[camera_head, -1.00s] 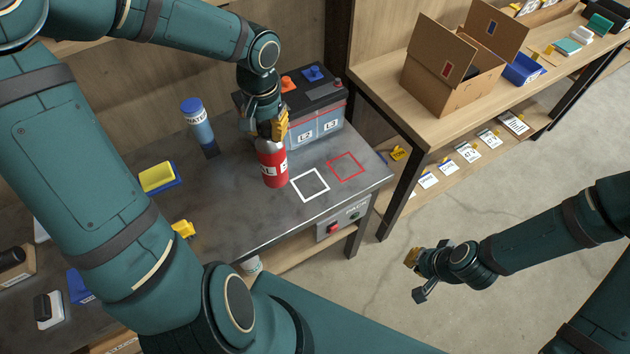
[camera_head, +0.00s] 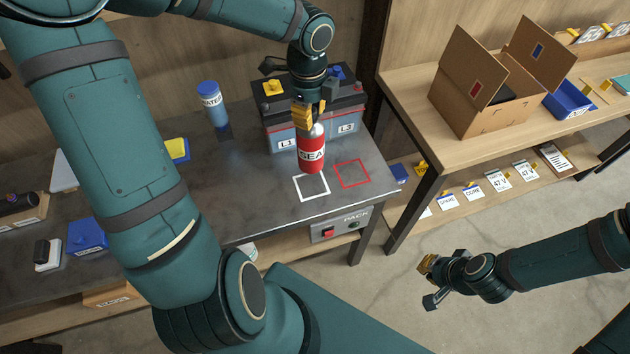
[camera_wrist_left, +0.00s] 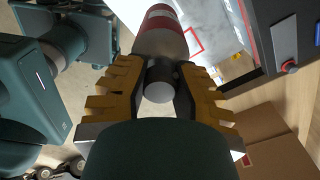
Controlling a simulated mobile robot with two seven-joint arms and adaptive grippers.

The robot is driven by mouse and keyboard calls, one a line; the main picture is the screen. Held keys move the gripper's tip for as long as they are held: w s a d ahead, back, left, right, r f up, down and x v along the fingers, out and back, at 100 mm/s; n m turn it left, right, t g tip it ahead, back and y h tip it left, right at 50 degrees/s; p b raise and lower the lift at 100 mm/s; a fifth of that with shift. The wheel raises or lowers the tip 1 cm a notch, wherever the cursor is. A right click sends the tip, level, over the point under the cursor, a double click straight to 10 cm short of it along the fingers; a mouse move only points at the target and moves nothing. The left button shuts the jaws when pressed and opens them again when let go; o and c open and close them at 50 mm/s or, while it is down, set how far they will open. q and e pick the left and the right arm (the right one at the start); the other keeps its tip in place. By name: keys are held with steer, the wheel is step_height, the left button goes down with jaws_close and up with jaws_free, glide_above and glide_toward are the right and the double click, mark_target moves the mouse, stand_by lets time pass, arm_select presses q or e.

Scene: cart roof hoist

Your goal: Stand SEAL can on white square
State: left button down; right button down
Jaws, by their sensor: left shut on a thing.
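The red SEAL can (camera_head: 311,153) has a white label band and a grey top, and it looks upright. My left gripper (camera_head: 309,120) is shut on its top from above. The left wrist view shows the yellow fingers (camera_wrist_left: 160,92) on both sides of the can's dark neck, with the can (camera_wrist_left: 162,28) beyond. The white square (camera_head: 312,188) is an outline on the grey bench. The can's base shows at the square's back edge; I cannot tell whether it touches the bench. My right gripper (camera_head: 430,283) is open and empty, off the bench at the right.
A battery (camera_head: 283,138) stands close behind the can. A red square (camera_head: 352,173) lies right of the white one. A blue-capped bottle (camera_head: 211,103) stands back left. A shelf with an open cardboard box (camera_head: 470,108) is at right. Bench left of the squares is clear.

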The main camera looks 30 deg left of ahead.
mark_target(310, 145)
arm_select(q)
step_height(310, 145, down, 10)
steer(key=b, duration=0.2)
steer(key=shift+r+b, duration=0.2)
steer(key=shift+b, duration=0.1)
steer(key=shift+f, duration=0.25)
steer(key=c, duration=0.9)
jaws_free()
steer(key=shift+f, duration=0.1)
steer(key=shift+o, duration=0.2)
